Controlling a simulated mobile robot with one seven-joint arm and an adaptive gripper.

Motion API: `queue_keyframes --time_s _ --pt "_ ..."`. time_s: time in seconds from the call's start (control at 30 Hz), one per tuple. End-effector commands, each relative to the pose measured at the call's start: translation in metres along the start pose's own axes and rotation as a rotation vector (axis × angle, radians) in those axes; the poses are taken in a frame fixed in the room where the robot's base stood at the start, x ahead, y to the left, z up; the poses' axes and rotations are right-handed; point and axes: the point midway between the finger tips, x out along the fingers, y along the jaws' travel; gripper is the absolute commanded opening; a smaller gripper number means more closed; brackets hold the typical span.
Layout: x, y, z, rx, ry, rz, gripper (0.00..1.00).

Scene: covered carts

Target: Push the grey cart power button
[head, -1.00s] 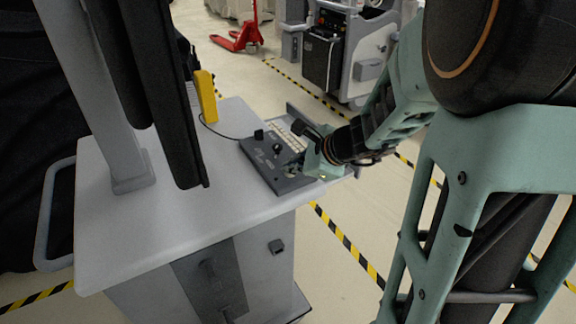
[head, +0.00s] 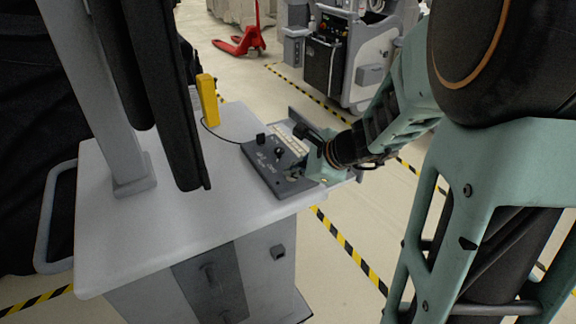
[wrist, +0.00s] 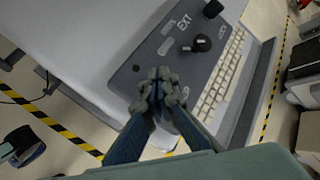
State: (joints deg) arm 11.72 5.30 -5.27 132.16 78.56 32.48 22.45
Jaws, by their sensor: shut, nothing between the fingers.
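The grey cart (head: 120,240) has a light top carrying a dark control panel (head: 262,160) with lettering and black knobs. In the wrist view the panel (wrist: 166,73) shows a large black knob (wrist: 202,43), a second black knob (wrist: 212,9) and a small dark dot (wrist: 136,68) near its left edge. I cannot tell which part is the power button. My gripper (wrist: 158,84) is shut and empty, its fingertips over the panel's near end, hiding what lies under them. I cannot tell whether they touch it. In the head view my arm reaches in from the right.
A white keyboard (wrist: 220,80) lies beside the panel on the cart. A yellow device (head: 208,99) with a cable and a dark upright screen stand on the cart top. A red pallet jack (head: 240,42) and another cart (head: 345,55) stand behind.

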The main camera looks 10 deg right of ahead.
Motion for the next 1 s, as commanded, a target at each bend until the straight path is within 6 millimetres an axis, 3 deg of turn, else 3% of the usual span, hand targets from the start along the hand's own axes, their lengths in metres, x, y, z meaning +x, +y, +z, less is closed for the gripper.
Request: queue_keyframes --time_s 0.7,1.0 --pt "-0.043 -0.031 0.031 -0.001 -0.001 -0.001 0.0" --pt "-0.042 -0.031 0.031 -0.001 -0.001 -0.001 0.0"
